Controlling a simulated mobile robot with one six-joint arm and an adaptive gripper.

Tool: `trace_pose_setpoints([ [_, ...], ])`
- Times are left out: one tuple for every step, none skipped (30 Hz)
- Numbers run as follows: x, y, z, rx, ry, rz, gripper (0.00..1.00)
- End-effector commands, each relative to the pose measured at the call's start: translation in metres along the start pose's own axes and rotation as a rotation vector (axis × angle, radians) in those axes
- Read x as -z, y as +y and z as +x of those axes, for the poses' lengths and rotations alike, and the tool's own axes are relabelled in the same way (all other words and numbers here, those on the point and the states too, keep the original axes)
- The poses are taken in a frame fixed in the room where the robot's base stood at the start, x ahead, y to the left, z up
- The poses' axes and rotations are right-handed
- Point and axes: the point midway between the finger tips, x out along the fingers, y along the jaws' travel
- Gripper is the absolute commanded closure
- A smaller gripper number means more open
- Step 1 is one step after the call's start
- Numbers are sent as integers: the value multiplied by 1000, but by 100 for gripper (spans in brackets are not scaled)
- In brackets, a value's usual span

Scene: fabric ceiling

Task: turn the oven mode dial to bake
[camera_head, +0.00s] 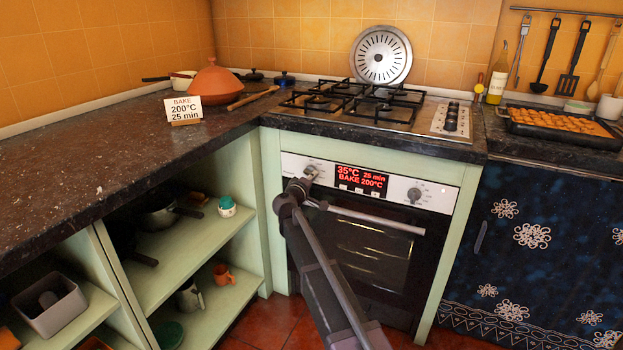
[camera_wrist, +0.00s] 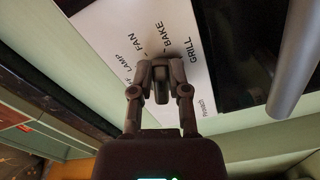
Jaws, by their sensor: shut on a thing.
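The oven mode dial (camera_head: 311,171) is at the left end of the oven's white control panel. My gripper (camera_head: 299,186) is shut on it and partly covers it. In the wrist view, the gripper (camera_wrist: 162,80) has its fingers on either side of the dial, which is mostly hidden. The panel labels LAMP, FAN, BAKE and GRILL show around it, with BAKE just above the fingers. I cannot tell exactly where the pointer stands. The red display (camera_head: 361,181) reads 35°C, 25 min, BAKE 200°C. A card (camera_head: 183,109) on the counter reads BAKE 200°C 25 min.
A second knob (camera_head: 415,194) is at the panel's right. The oven door handle (camera_head: 380,219) sticks out below the panel, close to my gripper; a metal bar also shows in the wrist view (camera_wrist: 308,65). Open shelves (camera_head: 190,262) stand left of the oven, and a hob (camera_head: 365,105) is above it.

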Motion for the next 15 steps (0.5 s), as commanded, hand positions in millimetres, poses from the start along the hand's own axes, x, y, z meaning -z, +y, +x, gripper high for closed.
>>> trace_pose_setpoints([
  [7, 0, 11, -6, 9, 24, 100],
  [7, -1, 11, -6, 9, 41, 100],
  [7, -1, 12, -6, 9, 64, 100],
  [7, -1, 12, -6, 9, 78, 100],
  [7, -1, 12, -5, 9, 92, 100],
  [7, -2, 12, -5, 9, 107, 100],
  [7, -2, 12, -5, 9, 118, 100],
  [7, -2, 12, -5, 9, 127, 100],
  [7, -2, 12, -5, 9, 137, 100],
  [7, -2, 12, -5, 9, 143, 100],
  [7, -2, 12, -5, 9, 149, 100],
  [7, -2, 12, -5, 9, 153, 100],
  [7, -2, 12, -5, 9, 156, 100],
  [7, -2, 12, -5, 9, 158, 100],
  [8, -2, 12, -5, 8, 159, 100],
])
